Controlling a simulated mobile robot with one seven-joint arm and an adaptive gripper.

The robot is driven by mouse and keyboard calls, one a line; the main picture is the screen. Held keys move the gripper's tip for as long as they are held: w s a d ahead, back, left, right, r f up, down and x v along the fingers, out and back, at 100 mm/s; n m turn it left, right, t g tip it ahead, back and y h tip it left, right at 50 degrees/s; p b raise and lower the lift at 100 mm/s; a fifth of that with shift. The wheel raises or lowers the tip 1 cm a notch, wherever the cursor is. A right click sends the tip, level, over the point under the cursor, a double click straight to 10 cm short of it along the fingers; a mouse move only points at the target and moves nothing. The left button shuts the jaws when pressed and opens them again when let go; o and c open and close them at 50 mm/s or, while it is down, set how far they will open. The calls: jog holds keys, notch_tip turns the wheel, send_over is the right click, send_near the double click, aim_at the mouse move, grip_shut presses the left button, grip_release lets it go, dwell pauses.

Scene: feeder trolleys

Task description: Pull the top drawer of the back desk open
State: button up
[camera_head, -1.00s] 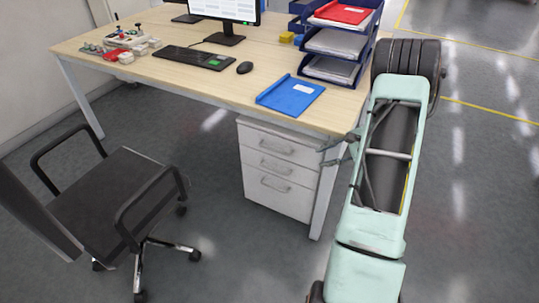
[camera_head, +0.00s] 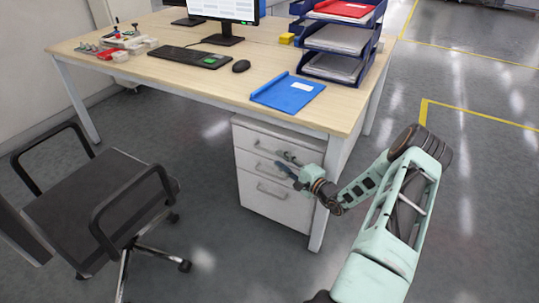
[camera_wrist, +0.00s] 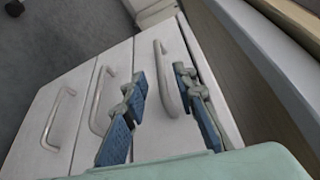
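The white drawer cabinet (camera_head: 250,195) stands under the right end of the desk. Its three drawers look shut. The top drawer (camera_head: 246,140) has a metal bar handle, partly hidden behind my gripper in the head view. My gripper (camera_head: 287,163) is at the front of the cabinet, near the top and middle drawers. In the wrist view, my gripper's blue-padded fingers (camera_wrist: 159,82) are spread apart on either side of the top drawer's handle (camera_wrist: 167,84). The handle lies between them with gaps visible. The middle handle (camera_wrist: 100,100) and bottom handle (camera_wrist: 58,118) are to its left.
The wooden desktop (camera_head: 210,85) overhangs the cabinet, with a white leg (camera_head: 329,180) right beside it. A blue folder (camera_head: 287,93) and a tray stack (camera_head: 337,45) are on top. A black office chair (camera_head: 95,205) stands left. The floor before the cabinet is clear.

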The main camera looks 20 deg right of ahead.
aim_at(270, 152)
jog(key=b+x, duration=0.1)
jog(key=x, duration=0.6)
jog(key=shift+f+b, duration=0.1)
jog(key=shift+b, duration=0.2)
grip_shut()
